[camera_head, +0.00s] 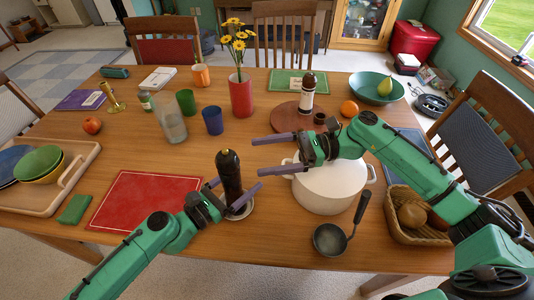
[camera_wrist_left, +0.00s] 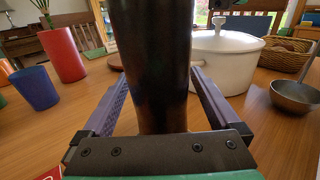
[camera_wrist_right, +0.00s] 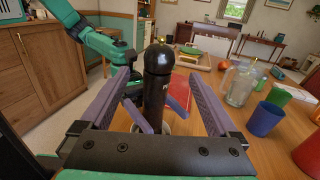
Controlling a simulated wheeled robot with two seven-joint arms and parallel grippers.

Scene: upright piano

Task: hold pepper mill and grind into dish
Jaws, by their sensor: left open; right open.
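The dark pepper mill (camera_head: 229,172) stands upright at the table's front middle. A small white dish (camera_head: 246,213) shows at its base, mostly hidden; I cannot tell whether the mill stands in it or behind it. My left gripper (camera_head: 238,186) is open, its fingers on either side of the mill's lower body. In the left wrist view the mill (camera_wrist_left: 150,70) fills the space between the fingers. My right gripper (camera_head: 256,156) is open and empty, above and right of the mill, fingers pointing at it. In the right wrist view the mill (camera_wrist_right: 157,88) is centred between the fingers.
A white lidded pot (camera_head: 332,190) stands close on the right, under my right gripper, with a ladle (camera_head: 334,237) in front of it. A blue cup (camera_head: 213,121) and a red vase (camera_head: 241,95) stand behind.

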